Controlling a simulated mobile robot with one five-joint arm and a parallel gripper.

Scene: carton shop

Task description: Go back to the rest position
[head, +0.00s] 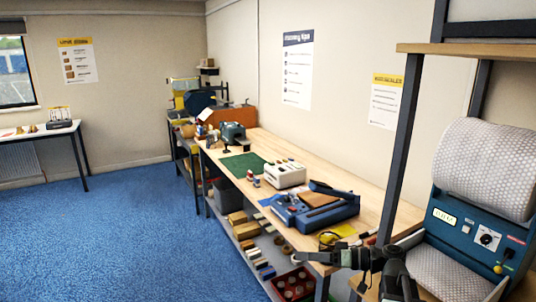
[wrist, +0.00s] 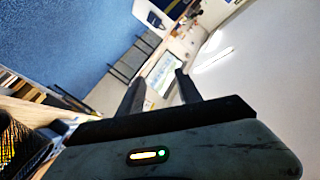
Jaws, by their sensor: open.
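My gripper (head: 306,257) is at the lower right of the head view, in front of the near end of the long wooden workbench (head: 385,190). In the wrist view its two dark fingers (wrist: 158,84) stand apart with nothing between them. Past the fingers, a blurred, tilted view of the room shows. My arm's lower part runs out of the bottom of the head view.
A blue machine (head: 318,208), a white box-like device (head: 285,174) and a green mat (head: 243,164) are on the bench. A blue unit with a large grey roll (head: 487,168) stands close at right. Blue carpet (head: 110,235) is clear at left.

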